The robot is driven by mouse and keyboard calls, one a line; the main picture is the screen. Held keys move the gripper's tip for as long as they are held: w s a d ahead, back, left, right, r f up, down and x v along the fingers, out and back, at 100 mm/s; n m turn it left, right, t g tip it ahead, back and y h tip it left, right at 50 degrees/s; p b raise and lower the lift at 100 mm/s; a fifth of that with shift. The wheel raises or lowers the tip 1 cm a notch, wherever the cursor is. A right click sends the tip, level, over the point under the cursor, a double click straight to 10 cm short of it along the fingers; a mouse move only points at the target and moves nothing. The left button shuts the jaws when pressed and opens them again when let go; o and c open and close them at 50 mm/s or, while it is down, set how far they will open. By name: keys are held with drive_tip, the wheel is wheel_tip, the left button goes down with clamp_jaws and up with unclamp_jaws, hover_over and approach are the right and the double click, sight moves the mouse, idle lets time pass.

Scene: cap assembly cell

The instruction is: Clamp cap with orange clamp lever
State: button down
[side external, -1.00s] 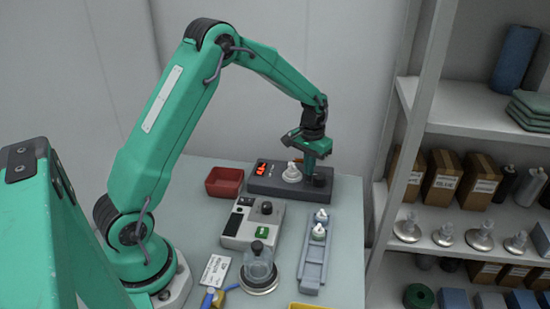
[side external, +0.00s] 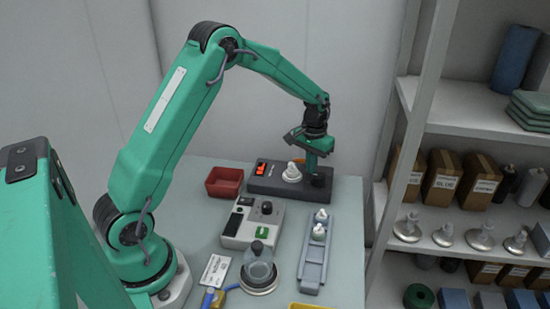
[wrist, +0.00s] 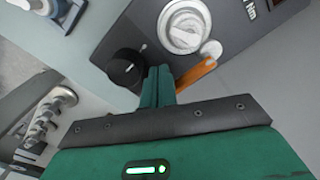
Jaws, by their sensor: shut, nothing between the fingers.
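The white cap (side external: 292,173) sits in the dark fixture (side external: 262,185). In the wrist view the cap (wrist: 184,27) is at the upper middle. The orange clamp lever (wrist: 196,74) lies beside it, just right of my fingers and angled toward a round white piece near the cap. My gripper (wrist: 158,82) is shut and empty, between the lever and a black knob (wrist: 126,68) on the fixture. In the side view my gripper (side external: 311,172) points down just right of the cap.
A red bin (side external: 224,182) stands left of the fixture. A grey control box (side external: 252,222) with a green button, a clear dome on a round base (side external: 259,270) and a blue-grey rail (side external: 314,262) with white-topped pieces stand in front. Shelves are at right.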

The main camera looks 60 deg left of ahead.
drive_tip(key=shift+w+a, duration=0.15)
drive_tip(key=shift+w, duration=0.1)
drive_tip(key=shift+w+a, duration=0.15)
drive_tip(key=shift+w, duration=0.05)
drive_tip(key=shift+w+a, duration=0.15)
drive_tip(key=shift+w, duration=0.05)
idle(0.6)
drive_tip(key=shift+w+a, duration=0.2)
drive_tip(key=shift+w, duration=0.05)
